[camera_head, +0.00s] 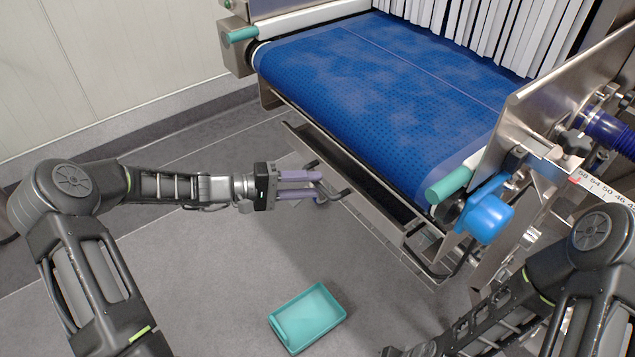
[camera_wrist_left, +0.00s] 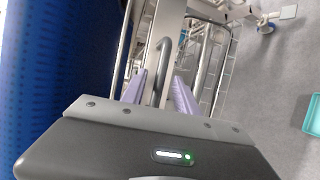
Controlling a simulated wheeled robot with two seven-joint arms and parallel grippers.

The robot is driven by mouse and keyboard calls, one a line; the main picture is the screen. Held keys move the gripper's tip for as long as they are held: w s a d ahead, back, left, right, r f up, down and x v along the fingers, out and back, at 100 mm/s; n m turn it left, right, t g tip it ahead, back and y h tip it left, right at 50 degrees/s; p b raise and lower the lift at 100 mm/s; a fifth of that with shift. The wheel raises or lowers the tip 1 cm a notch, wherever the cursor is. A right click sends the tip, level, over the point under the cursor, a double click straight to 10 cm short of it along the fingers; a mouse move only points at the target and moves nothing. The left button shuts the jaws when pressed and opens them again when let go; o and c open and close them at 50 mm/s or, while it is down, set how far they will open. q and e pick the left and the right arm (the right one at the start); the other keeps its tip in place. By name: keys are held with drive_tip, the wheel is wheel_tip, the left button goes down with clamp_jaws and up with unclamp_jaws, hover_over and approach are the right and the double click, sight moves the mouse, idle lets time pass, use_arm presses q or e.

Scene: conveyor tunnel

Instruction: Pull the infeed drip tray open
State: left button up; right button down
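The infeed drip tray (camera_head: 378,192) is a long metal tray with a dark interior, low under the front edge of the blue belt. My right gripper is out of view.
The blue conveyor belt (camera_head: 375,80) lies above the tray, with white strip curtains (camera_head: 500,35) behind. A blue motor housing (camera_head: 486,216) sticks out at the belt's right corner. A teal bin (camera_head: 308,317) lies on the floor in front. The grey floor around it is clear.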

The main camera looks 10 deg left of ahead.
use_arm(q)
drive_tip(key=shift+x, duration=1.2)
drive_tip(key=shift+c, duration=0.2)
clamp_jaws()
idle(0.4)
